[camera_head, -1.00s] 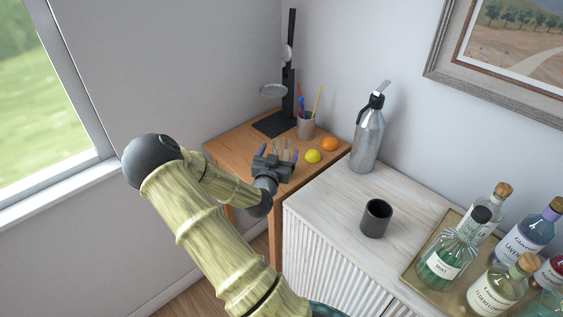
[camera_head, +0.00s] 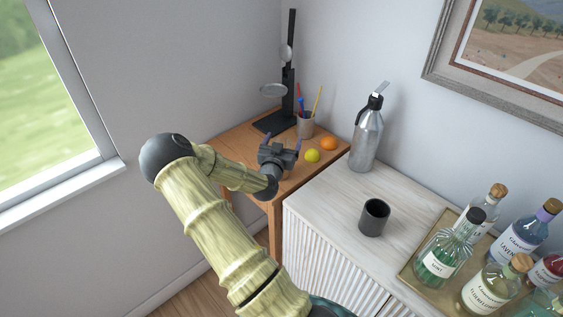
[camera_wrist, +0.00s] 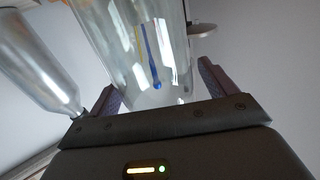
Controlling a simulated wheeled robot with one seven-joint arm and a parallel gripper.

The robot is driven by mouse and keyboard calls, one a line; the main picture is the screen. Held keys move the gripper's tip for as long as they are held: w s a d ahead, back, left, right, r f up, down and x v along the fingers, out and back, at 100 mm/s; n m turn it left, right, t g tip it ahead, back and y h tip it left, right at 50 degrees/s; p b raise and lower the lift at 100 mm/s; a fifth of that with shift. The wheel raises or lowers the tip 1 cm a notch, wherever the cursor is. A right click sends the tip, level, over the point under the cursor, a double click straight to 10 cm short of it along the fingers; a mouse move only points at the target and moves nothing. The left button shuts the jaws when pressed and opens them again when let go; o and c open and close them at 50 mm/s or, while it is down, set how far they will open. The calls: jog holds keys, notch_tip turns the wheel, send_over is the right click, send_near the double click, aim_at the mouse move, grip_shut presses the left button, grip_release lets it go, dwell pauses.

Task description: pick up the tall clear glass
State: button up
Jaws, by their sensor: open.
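The tall clear glass (camera_wrist: 135,45) fills the upper middle of the wrist view, upright in front of my gripper (camera_wrist: 158,82). The two purple-grey fingers are spread, one on each side of the lower glass; I cannot tell whether either touches it. In the head view my gripper (camera_head: 282,141) is open over the small wooden table (camera_head: 232,143), and the glass is mostly hidden by the gripper there.
A pen cup (camera_head: 306,126) and a black stand (camera_head: 274,122) stand behind. A lemon (camera_head: 312,156) and an orange (camera_head: 328,143) lie close to the right. A metal siphon (camera_head: 367,138) and a dark cup (camera_head: 374,217) stand on the white cabinet (camera_head: 335,205).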

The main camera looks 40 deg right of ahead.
jog(key=c, duration=1.7)
jog(key=shift+r, duration=0.25)
jog(key=shift+r+b, duration=0.7)
jog(key=shift+r, duration=4.05)
